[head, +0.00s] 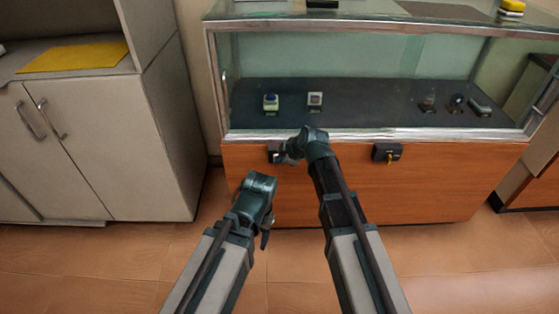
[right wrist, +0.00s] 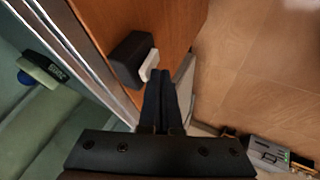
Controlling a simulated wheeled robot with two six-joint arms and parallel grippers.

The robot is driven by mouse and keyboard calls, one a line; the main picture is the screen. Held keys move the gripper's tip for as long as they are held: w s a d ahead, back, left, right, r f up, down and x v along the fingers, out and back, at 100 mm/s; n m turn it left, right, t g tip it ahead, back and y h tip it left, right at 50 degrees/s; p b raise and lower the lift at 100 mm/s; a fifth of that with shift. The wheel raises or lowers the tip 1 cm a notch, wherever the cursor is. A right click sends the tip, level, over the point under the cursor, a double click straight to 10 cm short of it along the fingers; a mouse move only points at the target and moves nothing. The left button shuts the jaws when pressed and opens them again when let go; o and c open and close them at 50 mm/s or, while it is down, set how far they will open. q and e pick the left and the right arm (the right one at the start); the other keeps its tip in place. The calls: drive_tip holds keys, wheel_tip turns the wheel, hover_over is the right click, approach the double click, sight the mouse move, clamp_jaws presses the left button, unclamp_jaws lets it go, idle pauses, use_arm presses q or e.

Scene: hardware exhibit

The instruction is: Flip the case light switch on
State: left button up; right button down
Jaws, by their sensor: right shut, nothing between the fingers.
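The light switch is a dark box (head: 273,149) on the wooden front of the glass case, just under the metal edge. In the right wrist view the dark box (right wrist: 128,60) carries a white lever (right wrist: 149,65). My right gripper (head: 288,157) is at this switch and partly covers it in the head view. In the right wrist view its fingers (right wrist: 164,80) are shut and empty, with the tips close beside the lever; I cannot tell whether they touch. My left gripper (head: 266,238) hangs lower, in front of the wooden panel; its jaws are too unclear to judge.
A second dark box (head: 387,151) with a yellow part sits further right on the panel. The glass case (head: 350,135) holds several small exhibits. A pale cabinet (head: 110,140) stands at the left with a yellow sheet (head: 75,57) on its shelf. The tiled floor (head: 120,260) is clear.

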drive_tip(key=shift+w+r+g+p, duration=0.15)
drive_tip(key=shift+w+g+p, duration=0.2)
drive_tip(key=shift+w+g, duration=0.1)
drive_tip(key=shift+r+p, duration=0.85)
drive_tip(key=shift+s, duration=0.15)
